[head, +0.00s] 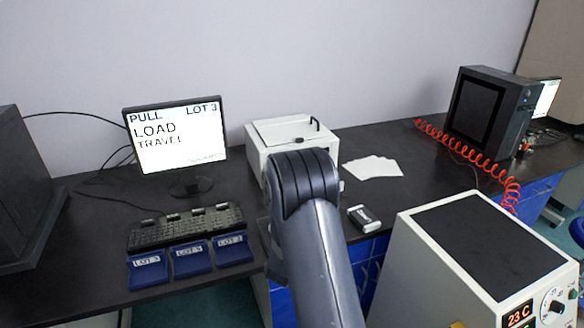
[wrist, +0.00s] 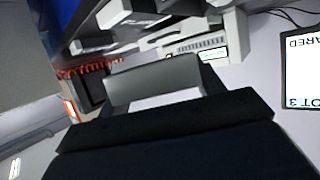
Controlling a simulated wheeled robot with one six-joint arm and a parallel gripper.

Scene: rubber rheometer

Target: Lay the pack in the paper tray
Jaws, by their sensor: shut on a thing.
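My gripper (wrist: 155,95) shows in the wrist view as a wide dark body with a grey, frame-like part beyond it. It is shut on the pack, and a white patch (wrist: 165,101) inside the grey frame appears to be part of that pack. Most of the pack is hidden. In the head view my arm covers the gripper and the pack. The white printer-like machine (head: 262,138) stands on the bench behind my arm, with a recessed top. I cannot tell which part of it is the paper tray. It also shows in the wrist view (wrist: 235,36).
A monitor (head: 176,135), keyboard (head: 185,228) and blue lot-marked trays (head: 191,260) are at left. Loose white sheets (head: 373,167) and a small device (head: 364,218) lie right of my arm. A red coiled cord (head: 462,150) crosses the bench; a white instrument (head: 440,275) stands front right.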

